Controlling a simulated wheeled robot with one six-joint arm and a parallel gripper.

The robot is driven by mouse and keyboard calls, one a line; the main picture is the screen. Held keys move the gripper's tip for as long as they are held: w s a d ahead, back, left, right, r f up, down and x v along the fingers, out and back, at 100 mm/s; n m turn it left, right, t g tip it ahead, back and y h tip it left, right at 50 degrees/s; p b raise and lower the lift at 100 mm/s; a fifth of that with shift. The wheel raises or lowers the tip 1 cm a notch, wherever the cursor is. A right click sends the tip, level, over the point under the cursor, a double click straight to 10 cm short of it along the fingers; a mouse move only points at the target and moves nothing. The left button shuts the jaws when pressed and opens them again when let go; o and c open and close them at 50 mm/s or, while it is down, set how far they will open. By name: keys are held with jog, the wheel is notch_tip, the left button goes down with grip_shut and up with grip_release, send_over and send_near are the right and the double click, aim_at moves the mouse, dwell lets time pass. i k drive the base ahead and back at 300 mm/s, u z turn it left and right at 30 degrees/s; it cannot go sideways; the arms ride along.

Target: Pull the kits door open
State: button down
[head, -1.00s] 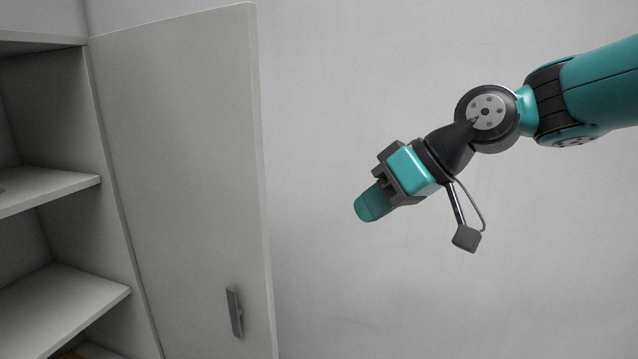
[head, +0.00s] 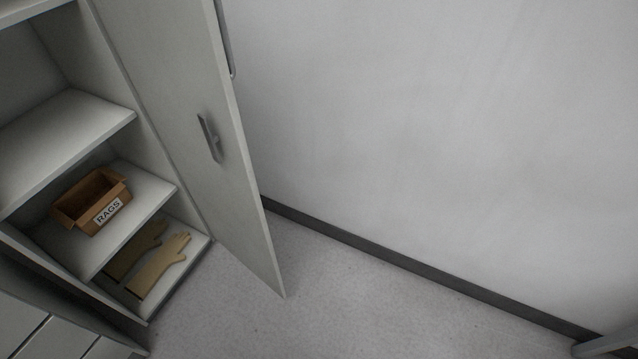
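The cabinet door (head: 185,100) stands wide open on the right side of the cabinet in the head view, its inner face toward the shelves. A dark metal handle or latch piece (head: 211,138) sits on this face near its free edge. A grey bar handle (head: 227,40) shows at the top, past the door's edge on the outer side. No label on the door is visible. My gripper and arm are out of the picture, so its state cannot be seen.
Inside the cabinet, an open brown box marked RAGS (head: 92,200) stands on a shelf (head: 155,190). Tan gloves (head: 160,265) lie on the bottom. The floor (head: 340,300) right of the door is clear, bounded by a wall (head: 430,120). A grey object (head: 608,345) edges in at bottom right.

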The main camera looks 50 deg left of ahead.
aim_at(177, 54)
jog(key=z, duration=0.65)
jog(key=k, duration=1.25)
jog(key=u, duration=1.8)
